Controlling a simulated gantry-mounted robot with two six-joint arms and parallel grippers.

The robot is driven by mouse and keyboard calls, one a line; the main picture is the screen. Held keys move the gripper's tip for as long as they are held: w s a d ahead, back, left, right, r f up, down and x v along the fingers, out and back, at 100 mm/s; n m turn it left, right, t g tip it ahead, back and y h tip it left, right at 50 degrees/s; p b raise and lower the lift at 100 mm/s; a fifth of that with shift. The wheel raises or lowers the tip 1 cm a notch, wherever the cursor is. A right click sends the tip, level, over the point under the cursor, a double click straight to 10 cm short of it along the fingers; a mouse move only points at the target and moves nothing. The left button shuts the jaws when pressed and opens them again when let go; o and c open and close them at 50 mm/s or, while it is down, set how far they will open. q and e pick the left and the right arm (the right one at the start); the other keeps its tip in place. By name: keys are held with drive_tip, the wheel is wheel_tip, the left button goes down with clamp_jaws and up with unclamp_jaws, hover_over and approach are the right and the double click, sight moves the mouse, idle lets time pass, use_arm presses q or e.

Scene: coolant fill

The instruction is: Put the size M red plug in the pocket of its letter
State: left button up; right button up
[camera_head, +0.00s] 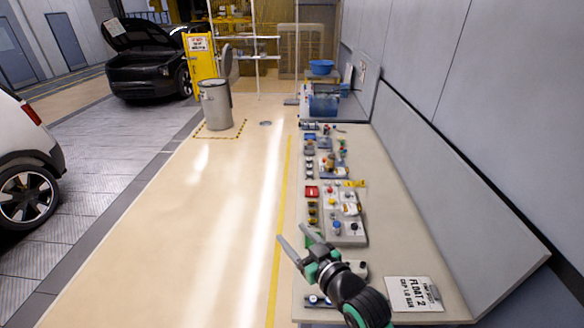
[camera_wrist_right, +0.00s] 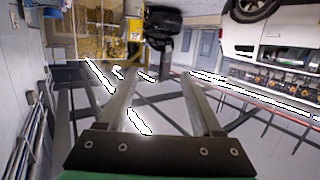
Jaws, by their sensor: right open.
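My right gripper (camera_head: 292,234) is open and empty over the left edge of the bench, near its front part. Its two fingers also show spread in the right wrist view (camera_wrist_right: 160,80), with nothing between them. A light grey board (camera_head: 346,239) with several small coloured parts lies on the bench beyond the gripper. My left gripper is not in view.
The long bench (camera_head: 390,250) carries several more boards and small parts towards the back.

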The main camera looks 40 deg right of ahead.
drive_tip(key=a+r+n+t+y, duration=0.1)
drive_tip(key=a+r+t, duration=0.2)
drive_tip(key=r, duration=0.7)
drive_tip(key=a+r+t, duration=0.2)
drive_tip(key=a+r, duration=0.1)
drive_tip(key=r, duration=0.8)
drive_tip(key=s+a+r+t+y, duration=0.1)
drive_tip(key=s+a+r+t, duration=0.1)
drive_tip(key=s+r, duration=0.2)
drive_tip(key=s+a+r+n+t+y, duration=0.1)
drive_tip(key=s+r, duration=0.3)
drive_tip(key=r, duration=0.6)
drive_tip(key=s+a+r+t+y, duration=0.1)
drive_tip(key=s+a+r+t, duration=0.2)
drive_tip(key=r, duration=0.4)
drive_tip(key=shift+s+a+r+n+t+y, duration=0.15)
drive_tip(key=shift+s+r+n+t+y, duration=0.2)
drive_tip(key=shift+s+t, duration=0.25)
